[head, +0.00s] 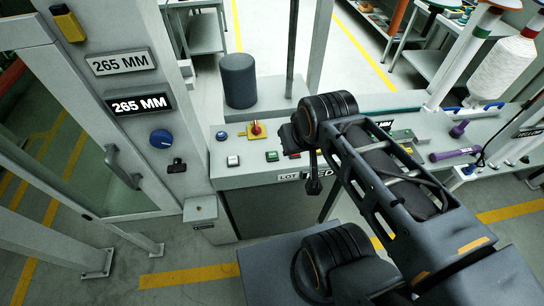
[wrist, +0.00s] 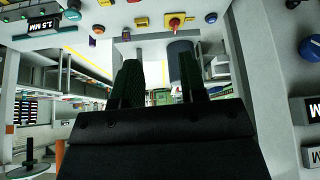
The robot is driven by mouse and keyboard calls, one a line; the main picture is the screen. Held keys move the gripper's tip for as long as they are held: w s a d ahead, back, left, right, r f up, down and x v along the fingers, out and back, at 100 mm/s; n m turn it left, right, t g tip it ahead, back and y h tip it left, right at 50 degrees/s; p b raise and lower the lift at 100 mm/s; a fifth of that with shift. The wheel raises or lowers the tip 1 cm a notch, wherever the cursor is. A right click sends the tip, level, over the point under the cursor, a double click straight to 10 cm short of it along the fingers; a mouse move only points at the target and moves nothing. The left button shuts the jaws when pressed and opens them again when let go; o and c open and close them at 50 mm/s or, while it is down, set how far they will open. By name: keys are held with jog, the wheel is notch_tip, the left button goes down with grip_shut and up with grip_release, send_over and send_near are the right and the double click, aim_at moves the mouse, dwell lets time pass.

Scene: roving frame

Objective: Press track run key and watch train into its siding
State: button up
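A sloped control panel (head: 215,165) bears a green key (head: 272,156), a white key (head: 233,160), a blue button (head: 221,135) and a red knob on a yellow plate (head: 257,129). I cannot read which of these is the track run key. The red knob (wrist: 175,21) also shows at the top of the wrist view. My gripper (wrist: 158,62) has its two dark fingers apart with nothing visible between them. In the head view my arm hides part of the panel's right side, and the fingertips are not clear there. I cannot pick out a train or siding.
A dark grey cylinder (head: 239,80) stands behind the panel. Left is a cabinet with a blue knob (head: 161,139) and "265 MM" signs (head: 139,104). Right is a bench with a purple dumbbell-shaped part (head: 455,154) and a white thread spool (head: 500,70). The floor has yellow lines.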

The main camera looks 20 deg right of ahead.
jog(key=shift+c, duration=0.3)
grip_shut()
dwell(0.3)
dwell(1.4)
